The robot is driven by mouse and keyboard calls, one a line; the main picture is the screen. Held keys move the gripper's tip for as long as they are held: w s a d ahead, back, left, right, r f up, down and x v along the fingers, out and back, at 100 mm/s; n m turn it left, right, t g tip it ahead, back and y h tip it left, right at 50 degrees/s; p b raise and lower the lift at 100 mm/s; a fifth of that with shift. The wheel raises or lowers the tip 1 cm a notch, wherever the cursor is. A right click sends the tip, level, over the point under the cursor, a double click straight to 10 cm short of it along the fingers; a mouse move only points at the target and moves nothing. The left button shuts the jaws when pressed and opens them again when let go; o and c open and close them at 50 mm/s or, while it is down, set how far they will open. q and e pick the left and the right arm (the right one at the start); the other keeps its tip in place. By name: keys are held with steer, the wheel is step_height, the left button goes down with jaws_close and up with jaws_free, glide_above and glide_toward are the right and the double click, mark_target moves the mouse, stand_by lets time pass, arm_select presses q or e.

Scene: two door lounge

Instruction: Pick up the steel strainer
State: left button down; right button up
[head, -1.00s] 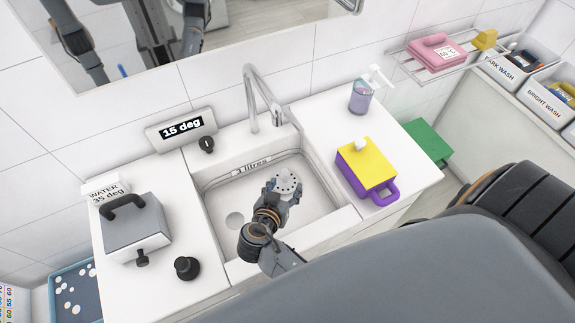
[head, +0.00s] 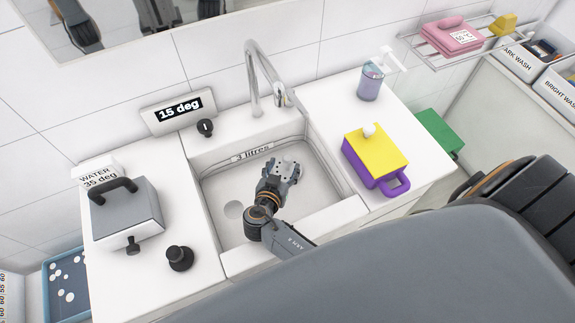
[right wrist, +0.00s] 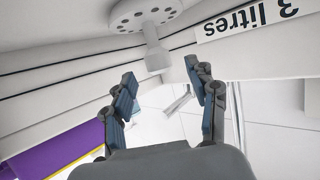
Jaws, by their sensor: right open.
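The steel strainer (head: 289,168) is a pale disc with small holes in the sink basin, partly hidden by my right gripper. In the right wrist view its perforated disc (right wrist: 140,12) is at the top edge, and its knobbed stem (right wrist: 155,52) points towards the gap between my fingertips. My right gripper (head: 281,172) is over the basin, right at the strainer in the head view. In the right wrist view the gripper (right wrist: 160,76) is open, with a finger on each side and nothing clasped. My left gripper is not in view.
The sink (head: 215,185) has a tap (head: 252,80) behind it. A yellow and purple container (head: 375,155) and soap bottle (head: 370,82) stand to the right. A grey lidded box (head: 125,215) and black knob (head: 179,258) are to the left. My grey body fills the lower right.

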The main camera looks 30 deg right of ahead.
mark_target(286, 162)
steer(key=shift+x, duration=1.6)
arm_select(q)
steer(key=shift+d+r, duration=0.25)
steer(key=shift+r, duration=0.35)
arm_select(e)
jaws_close()
arm_select(q)
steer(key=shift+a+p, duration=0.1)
steer(key=shift+p, duration=0.2)
arm_select(e)
steer(key=shift+r, duration=0.15)
